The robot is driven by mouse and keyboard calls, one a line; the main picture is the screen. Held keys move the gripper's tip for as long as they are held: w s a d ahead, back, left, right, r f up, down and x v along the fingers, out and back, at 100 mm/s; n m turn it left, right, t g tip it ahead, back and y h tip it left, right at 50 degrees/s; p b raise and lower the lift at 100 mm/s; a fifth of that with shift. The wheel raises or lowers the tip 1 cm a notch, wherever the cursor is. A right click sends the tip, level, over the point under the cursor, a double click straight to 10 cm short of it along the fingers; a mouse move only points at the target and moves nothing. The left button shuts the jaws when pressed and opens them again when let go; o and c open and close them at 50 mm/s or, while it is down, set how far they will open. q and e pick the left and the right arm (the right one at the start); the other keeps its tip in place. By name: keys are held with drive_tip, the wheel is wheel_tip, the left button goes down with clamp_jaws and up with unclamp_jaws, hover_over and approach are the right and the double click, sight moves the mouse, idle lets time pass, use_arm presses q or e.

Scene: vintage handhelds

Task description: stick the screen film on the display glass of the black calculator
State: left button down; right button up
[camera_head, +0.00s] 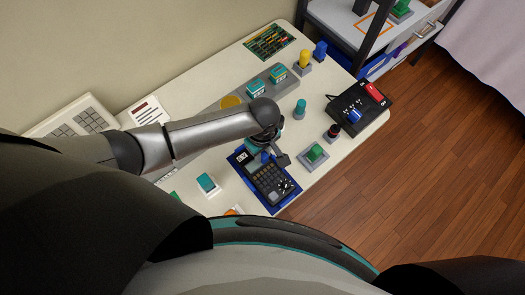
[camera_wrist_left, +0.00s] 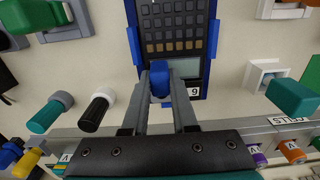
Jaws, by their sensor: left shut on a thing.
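The black calculator (camera_head: 268,180) lies in a blue holder (camera_head: 248,187) near the table's front edge. In the left wrist view the calculator (camera_wrist_left: 176,25) is at the top centre, with its keys away from my gripper and its grey-green display glass (camera_wrist_left: 189,68) just beyond the fingertips. My left gripper (camera_head: 271,157) is over the display end, shut on a small blue piece (camera_wrist_left: 159,83). I cannot tell whether a clear screen film hangs from this piece or touches the glass; the fingers hide part of the display. My right gripper is not in view.
A grey rail (camera_head: 228,103) with several coloured blocks runs behind the calculator. A green block on a grey base (camera_head: 315,153) stands to its right, a teal one (camera_head: 207,183) to its left. A black box with a red part (camera_head: 373,91) stands at the right edge.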

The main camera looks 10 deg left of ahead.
sight(263, 154)
use_arm(q)
drive_tip(key=shift+s+f+p, duration=0.15)
drive_tip(key=shift+f+p, duration=0.05)
drive_tip(key=shift+p, duration=0.15)
idle(1.2)
drive_tip(key=c, duration=0.6)
unclamp_jaws()
drive_tip(key=shift+r, duration=0.1)
wheel_tip(263, 154, up, 6)
drive_tip(key=p, duration=0.7)
